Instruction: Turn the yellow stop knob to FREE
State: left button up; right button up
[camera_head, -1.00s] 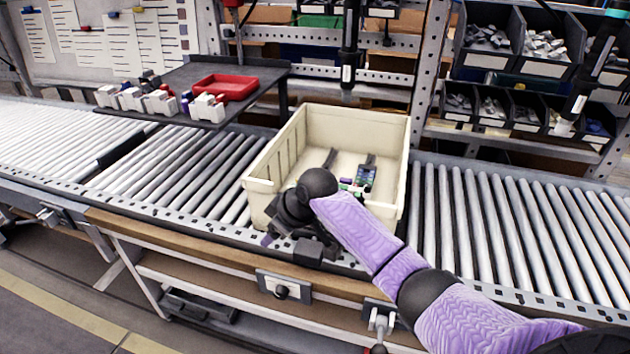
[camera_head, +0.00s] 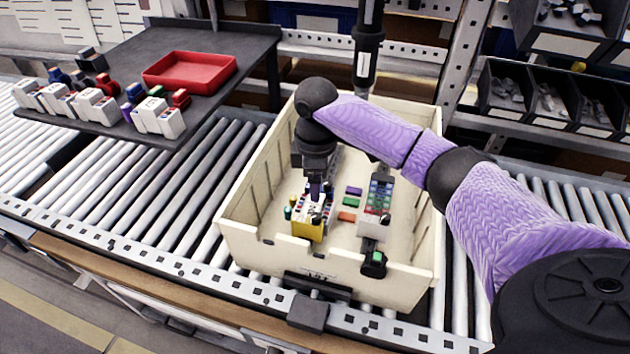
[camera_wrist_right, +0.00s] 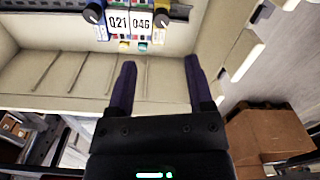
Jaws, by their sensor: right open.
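My right gripper (camera_head: 316,190) reaches down into the cream tote (camera_head: 262,247). Its purple fingertips are just above or beside a small yellow block (camera_head: 308,229) near the tote's front wall; I cannot tell if they touch it. In the right wrist view the gripper (camera_wrist_right: 160,62) is open, with nothing between its fingers. Beyond the fingers is a row of parts with white labels reading Q21 (camera_wrist_right: 118,22) and 046. A dark round knob (camera_wrist_right: 93,13) is at their left and a yellowish-faced one (camera_wrist_right: 162,18) at their right. No FREE marking is readable. My left gripper is not in view.
The tote stands on a roller conveyor (camera_head: 180,190). Inside it a module with coloured keys (camera_head: 381,193) sits at the right. A dark shelf with a red tray (camera_head: 190,70) and several white blocks is at the left. A black tool (camera_head: 367,45) hangs behind the tote.

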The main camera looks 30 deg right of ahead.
aim_at(316, 216)
jog(key=shift+w+d+f, duration=0.1)
jog(key=shift+f, duration=0.25)
jog(key=f+b, duration=0.1)
jog(key=f, duration=0.2)
jog(key=f+b, duration=0.1)
jog(key=f, duration=0.1)
jog(key=f+b, duration=0.1)
jog(key=f, duration=0.2)
jog(key=shift+s+a+f, duration=0.2)
jog(key=shift+s+f, duration=0.05)
jog(key=shift+f, duration=0.05)
jog(key=shift+f+b, duration=0.25)
jog(key=shift+b, duration=0.05)
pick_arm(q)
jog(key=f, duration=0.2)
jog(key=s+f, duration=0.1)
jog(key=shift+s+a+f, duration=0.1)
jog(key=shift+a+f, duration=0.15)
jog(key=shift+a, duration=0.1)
pick_arm(e)
grip_shut()
